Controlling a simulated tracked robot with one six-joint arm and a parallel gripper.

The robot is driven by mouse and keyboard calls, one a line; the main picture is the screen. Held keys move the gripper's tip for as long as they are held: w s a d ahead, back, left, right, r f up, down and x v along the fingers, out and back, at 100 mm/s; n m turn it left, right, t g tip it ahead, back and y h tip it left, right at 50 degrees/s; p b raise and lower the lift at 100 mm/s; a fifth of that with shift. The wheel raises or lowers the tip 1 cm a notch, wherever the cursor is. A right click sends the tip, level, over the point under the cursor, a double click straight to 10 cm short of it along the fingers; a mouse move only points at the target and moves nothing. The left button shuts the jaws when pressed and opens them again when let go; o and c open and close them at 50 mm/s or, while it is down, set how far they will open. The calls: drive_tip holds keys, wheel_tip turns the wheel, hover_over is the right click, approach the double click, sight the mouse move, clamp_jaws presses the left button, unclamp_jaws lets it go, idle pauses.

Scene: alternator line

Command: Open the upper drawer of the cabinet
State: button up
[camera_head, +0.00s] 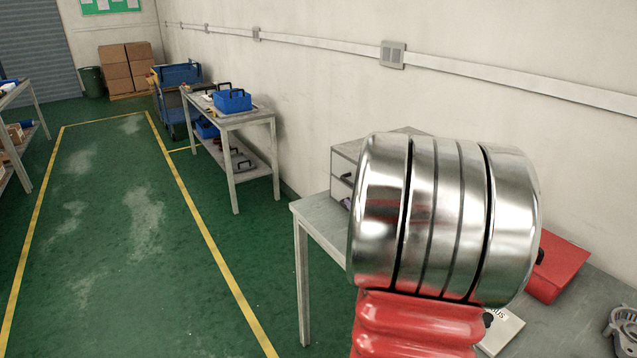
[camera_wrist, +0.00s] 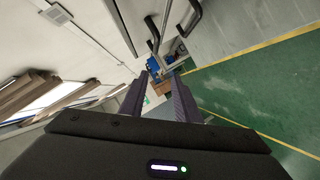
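The grey cabinet (camera_head: 345,159) stands on the near workbench against the wall, and my arm's large metal joint hides most of it in the head view. Two dark drawer handles show on its front; the upper one (camera_head: 347,177) sits above the lower one. Both drawers look shut. In the wrist view two dark bar handles, one to the left (camera_wrist: 152,32) and one to the right (camera_wrist: 193,17), stand out near the top. My gripper (camera_wrist: 164,84) is open, its two dark fingers apart with nothing between them.
The near workbench (camera_head: 318,216) also carries a red case (camera_head: 556,268) and a grey metal part (camera_head: 624,325) at the right. A second table (camera_head: 243,118) with a blue toolbox (camera_head: 232,100) stands farther along the wall. The green floor (camera_head: 120,260) at left is clear.

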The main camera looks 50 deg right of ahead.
drive_tip(key=shift+n+t, duration=0.5)
drive_tip(key=s+d, duration=0.1)
drive_tip(key=s+d+f, duration=0.1)
drive_tip(key=d+f, duration=0.1)
drive_tip(key=shift+s+d, duration=0.3)
drive_tip(key=shift+s, duration=0.1)
drive_tip(key=x, duration=1.3)
drive_tip(key=shift+w+d+f, duration=0.1)
drive_tip(key=shift+w+d, duration=0.05)
drive_tip(key=shift+w, duration=0.2)
drive_tip(key=shift+c, duration=0.4)
clamp_jaws()
drive_tip(key=shift+d, duration=0.1)
